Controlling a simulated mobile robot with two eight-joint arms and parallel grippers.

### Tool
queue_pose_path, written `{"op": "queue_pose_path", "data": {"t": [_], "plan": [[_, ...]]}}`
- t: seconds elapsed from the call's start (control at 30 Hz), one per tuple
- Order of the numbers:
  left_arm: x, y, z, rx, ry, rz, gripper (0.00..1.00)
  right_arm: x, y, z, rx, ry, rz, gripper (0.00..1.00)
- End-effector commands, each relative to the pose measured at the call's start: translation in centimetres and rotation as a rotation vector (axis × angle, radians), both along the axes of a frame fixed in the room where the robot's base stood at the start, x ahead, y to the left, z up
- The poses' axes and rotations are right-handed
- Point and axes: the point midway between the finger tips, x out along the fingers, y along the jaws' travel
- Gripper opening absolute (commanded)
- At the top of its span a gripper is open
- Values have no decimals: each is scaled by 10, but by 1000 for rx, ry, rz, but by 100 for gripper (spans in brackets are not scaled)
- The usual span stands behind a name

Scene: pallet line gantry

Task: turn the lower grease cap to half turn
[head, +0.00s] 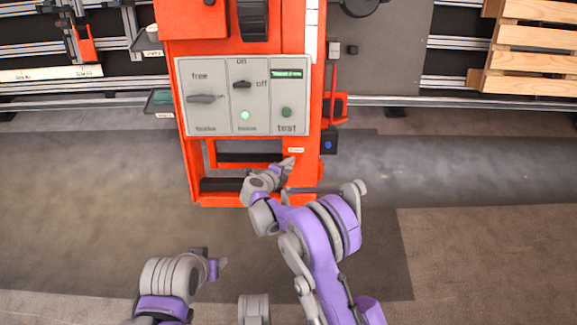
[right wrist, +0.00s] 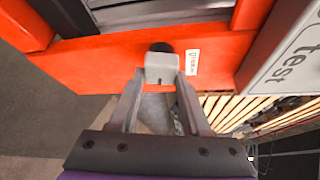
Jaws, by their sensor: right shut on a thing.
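The lower grease cap (right wrist: 161,68) shows in the right wrist view as a small light grey block in front of a dark round part, on the orange frame beside a small white label (right wrist: 192,61). My right gripper (right wrist: 160,78) has a finger on each side of the cap and is shut on it. In the head view my right gripper (head: 286,165) reaches the orange frame just below the white label, and it hides the cap. My left gripper (head: 219,266) is low in the head view, away from the frame; its finger gap cannot be made out.
A grey control panel (head: 241,118) with switches, a lit green lamp and a test button sits above on the orange frame (head: 187,168). A dark box with a blue dot (head: 328,143) is to the right. Wooden pallets (head: 535,50) stand at far right. The floor around is clear.

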Motion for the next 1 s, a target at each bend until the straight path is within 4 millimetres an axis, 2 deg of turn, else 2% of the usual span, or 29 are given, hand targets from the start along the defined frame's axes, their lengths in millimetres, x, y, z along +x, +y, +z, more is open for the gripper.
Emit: {"op": "queue_pose_path", "data": {"t": [1.0], "plan": [[1, 0, -6, 0, 1, 0, 50, 1, -2, -1, 849, -3, -453, 0]]}}
